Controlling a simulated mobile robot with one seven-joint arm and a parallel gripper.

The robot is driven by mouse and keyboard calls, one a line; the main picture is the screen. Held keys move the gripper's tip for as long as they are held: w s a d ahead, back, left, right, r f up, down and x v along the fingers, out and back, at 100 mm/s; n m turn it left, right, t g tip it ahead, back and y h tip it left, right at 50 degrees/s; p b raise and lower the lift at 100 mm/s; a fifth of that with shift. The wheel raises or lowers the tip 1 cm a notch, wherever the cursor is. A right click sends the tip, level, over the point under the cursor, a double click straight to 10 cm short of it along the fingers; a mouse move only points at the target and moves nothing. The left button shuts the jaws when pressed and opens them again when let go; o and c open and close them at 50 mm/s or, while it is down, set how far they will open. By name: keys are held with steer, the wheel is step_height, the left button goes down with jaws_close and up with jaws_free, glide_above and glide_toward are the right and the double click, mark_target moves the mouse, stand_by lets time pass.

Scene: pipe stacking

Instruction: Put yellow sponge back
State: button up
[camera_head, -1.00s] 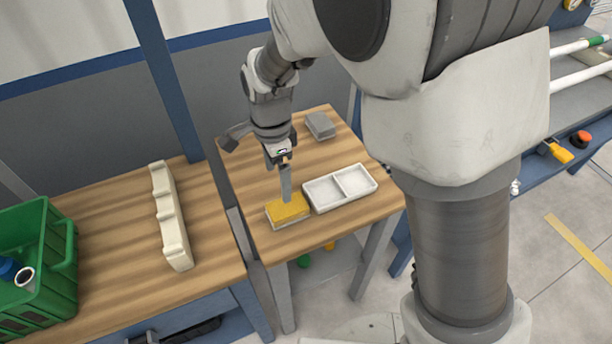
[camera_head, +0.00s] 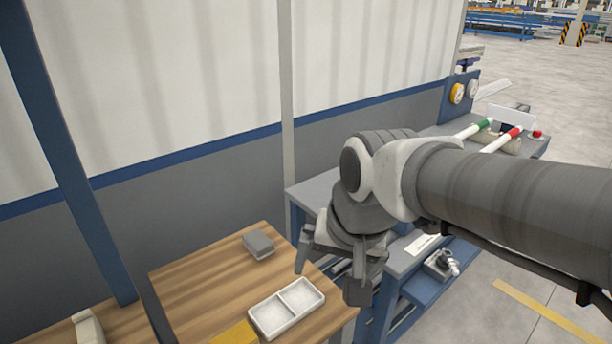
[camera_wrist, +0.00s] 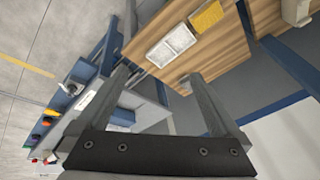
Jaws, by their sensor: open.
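The yellow sponge (camera_head: 235,334) lies on the wooden table, partly cut off by the bottom edge of the head view. It also shows in the wrist view (camera_wrist: 207,16), beside the white two-compartment tray (camera_wrist: 172,46). The tray shows in the head view (camera_head: 268,319) to the right of the sponge. My gripper (camera_head: 330,275) is open and empty, in the air off the right side of the wooden table, apart from sponge and tray. Its two spread fingers show in the wrist view (camera_wrist: 157,78) with nothing between them.
A grey block (camera_head: 258,245) sits at the back of the wooden table (camera_head: 195,290). A blue-framed bench with white pipes (camera_head: 470,131) stands to the right, behind my arm. A blue post (camera_head: 60,140) rises at the left. Open floor lies at the right.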

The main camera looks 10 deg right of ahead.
steer(key=s+d+r+n+t+h, duration=0.1)
steer(key=s+d+n, duration=0.2)
steer(key=s+d, duration=0.2)
steer(key=shift+s+r+t, duration=0.25)
steer(key=shift+s+t, duration=0.15)
steer(key=shift+s, duration=0.05)
